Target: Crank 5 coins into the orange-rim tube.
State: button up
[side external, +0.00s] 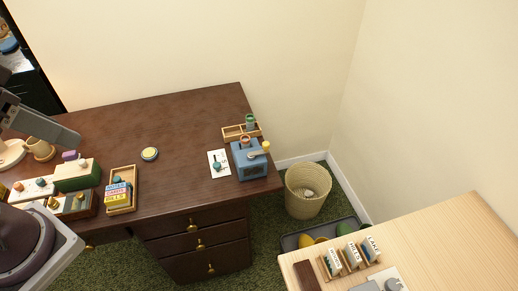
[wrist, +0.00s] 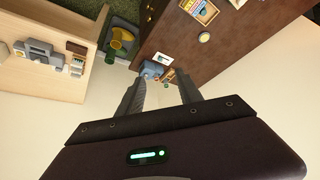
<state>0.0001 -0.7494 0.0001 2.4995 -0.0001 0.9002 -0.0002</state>
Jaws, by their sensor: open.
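A blue box-shaped machine (side external: 249,163) stands near the right end of the dark wooden desk (side external: 185,125). A crank arm with a yellow knob (side external: 266,146) sticks out from its top. Behind it a small wooden tray (side external: 232,132) holds a green tube (side external: 250,123) with an orange-looking rim. A reddish ring shows on the machine's top. Coins are too small to make out. In the wrist view my gripper (wrist: 160,90) is open and empty, its fingers wide apart. The blue machine (wrist: 151,69) appears small and far off beyond the fingertips. My fingers do not show in the side view.
A white card (side external: 219,163) lies left of the machine. A yellow-topped disc (side external: 149,154), a wooden box of labelled blocks (side external: 122,190) and a green box (side external: 76,175) stand further left. A wicker basket (side external: 308,190) stands right of the desk. A light table (side external: 440,240) is at front right.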

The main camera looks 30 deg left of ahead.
jog(key=w+d+r+n+g+h, duration=0.2)
jog(key=w+r, duration=0.2)
jog(key=w, duration=0.7)
jog(key=n+g+y, duration=0.2)
jog(key=n+g, duration=0.2)
send_over(266, 144)
notch_tip(266, 144, down, 25)
jog(key=shift+f, duration=0.1)
notch_tip(266, 144, down, 7)
jog(key=shift+f, duration=0.2)
jog(key=shift+c, duration=0.4)
grip_shut()
